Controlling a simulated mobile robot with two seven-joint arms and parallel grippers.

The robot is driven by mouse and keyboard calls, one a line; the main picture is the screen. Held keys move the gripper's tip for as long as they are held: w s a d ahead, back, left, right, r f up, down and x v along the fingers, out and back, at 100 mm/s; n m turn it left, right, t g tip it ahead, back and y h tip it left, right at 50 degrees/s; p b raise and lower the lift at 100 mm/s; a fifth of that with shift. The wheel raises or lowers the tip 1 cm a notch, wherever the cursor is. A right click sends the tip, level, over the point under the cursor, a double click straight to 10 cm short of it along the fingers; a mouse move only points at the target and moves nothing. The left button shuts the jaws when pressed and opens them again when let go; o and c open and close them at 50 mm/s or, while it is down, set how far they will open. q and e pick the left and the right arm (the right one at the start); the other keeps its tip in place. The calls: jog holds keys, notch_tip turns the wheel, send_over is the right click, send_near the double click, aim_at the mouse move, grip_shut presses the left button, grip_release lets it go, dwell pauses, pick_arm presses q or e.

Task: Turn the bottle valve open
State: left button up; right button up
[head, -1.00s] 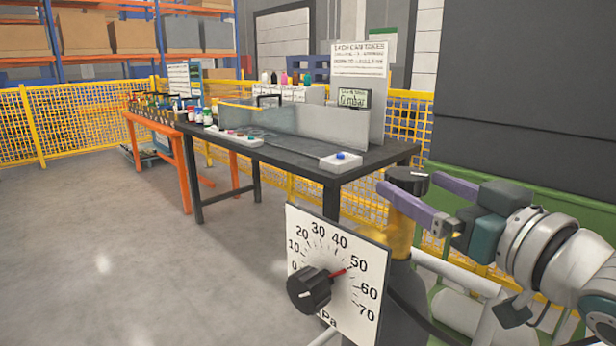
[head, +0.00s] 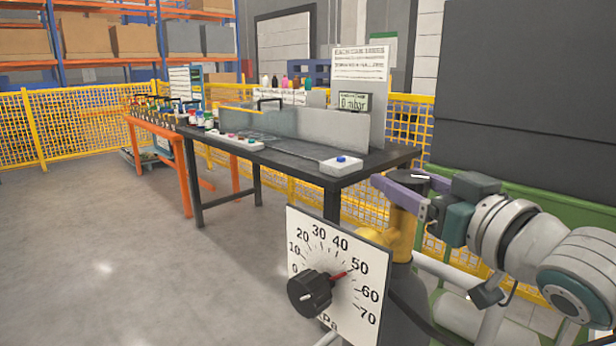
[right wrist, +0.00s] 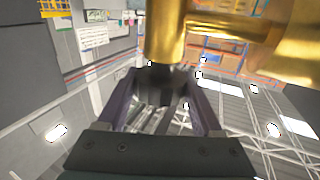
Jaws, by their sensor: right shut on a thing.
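The bottle valve has a brass body (head: 400,235) with a black knob (head: 424,184) on top, at the right of the head view. A pale mark shows on the knob's top. My right gripper (head: 404,187) is shut on the knob, with one purple finger across its near side. In the right wrist view the black knob (right wrist: 163,84) sits between the two purple fingers, below the brass body (right wrist: 165,38). The knob partly hides behind the fingers. My left gripper is not in view.
A dial plate (head: 355,255) with a black knob and red pointer near 50 stands in front of the valve. A dark workbench (head: 290,155) stands behind, with a display (head: 354,101) reading 0 mbar. Yellow mesh fencing (head: 60,125) runs behind. The floor at left is clear.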

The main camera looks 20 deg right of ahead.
jog(key=c, duration=0.6)
jog(key=shift+n+y, duration=0.8)
jog(key=shift+y, duration=0.3)
jog(key=o, duration=1.3)
jog(key=shift+o, duration=0.2)
jog(key=shift+s, duration=0.1)
jog(key=s+d+p, duration=0.1)
jog(key=s, duration=0.8)
jog(key=shift+s+d, duration=0.25)
jog(key=shift+s, duration=0.1)
